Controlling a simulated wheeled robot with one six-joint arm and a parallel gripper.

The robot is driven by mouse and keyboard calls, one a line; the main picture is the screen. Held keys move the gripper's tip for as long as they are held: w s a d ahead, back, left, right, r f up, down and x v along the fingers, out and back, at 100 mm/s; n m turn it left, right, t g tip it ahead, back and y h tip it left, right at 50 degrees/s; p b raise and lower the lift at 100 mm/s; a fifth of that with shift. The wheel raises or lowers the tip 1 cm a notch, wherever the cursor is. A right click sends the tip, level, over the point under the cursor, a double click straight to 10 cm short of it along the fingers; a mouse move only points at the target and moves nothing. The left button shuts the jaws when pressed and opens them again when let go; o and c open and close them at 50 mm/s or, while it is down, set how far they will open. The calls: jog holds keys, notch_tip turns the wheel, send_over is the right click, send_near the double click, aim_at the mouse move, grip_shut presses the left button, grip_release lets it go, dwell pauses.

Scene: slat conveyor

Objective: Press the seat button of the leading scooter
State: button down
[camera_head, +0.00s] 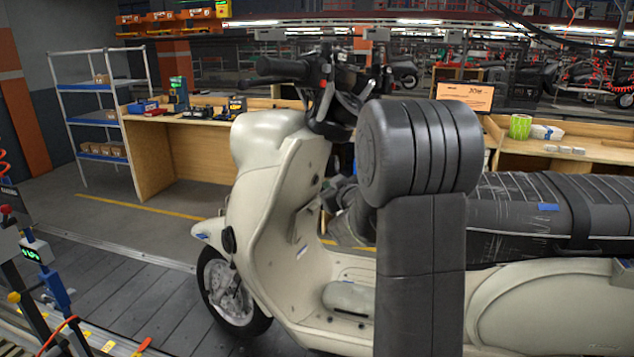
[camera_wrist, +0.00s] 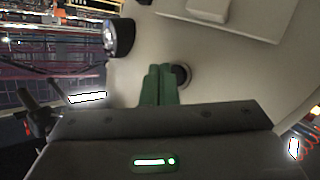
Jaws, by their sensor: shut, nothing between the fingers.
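The cream scooter (camera_head: 275,200) stands upright on the slat conveyor, front wheel to the left, with a long dark seat (camera_head: 510,205). In the wrist view a pale cream panel (camera_wrist: 225,50) fills most of the picture. A small dark round part (camera_wrist: 183,75) sits in it; it looks like a button, but I cannot be sure. My gripper (camera_wrist: 160,70) has its green fingers together and empty, their tips just left of the round part. Contact cannot be told.
A dark round fitting (camera_wrist: 121,37) stands out at the panel's upper left. The handlebar (camera_head: 335,85) rises left of my arm. A wooden workbench (camera_head: 200,150) and a shelf rack (camera_head: 100,115) stand behind. Bare conveyor slats (camera_head: 125,290) lie left of the front wheel.

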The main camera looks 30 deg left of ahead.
jog(key=shift+a, duration=0.2)
jog(key=shift+a+r, duration=0.1)
jog(key=shift+a, duration=0.15)
jog(key=shift+a+r+b, duration=0.1)
jog(key=shift+a+b, duration=0.25)
jog(key=shift+a, duration=0.1)
dwell(0.8)
jog(key=shift+d, duration=0.15)
dwell(0.3)
jog(key=shift+d+f, duration=0.2)
jog(key=shift+d, duration=0.55)
jog(key=shift+w+d+f+p, duration=0.15)
jog(key=shift+d+f, duration=0.1)
jog(key=shift+d, duration=1)
jog(key=shift+d+f+p, duration=0.15)
jog(key=shift+d+f, duration=0.1)
jog(key=shift+d, duration=0.95)
jog(key=shift+a, duration=0.2)
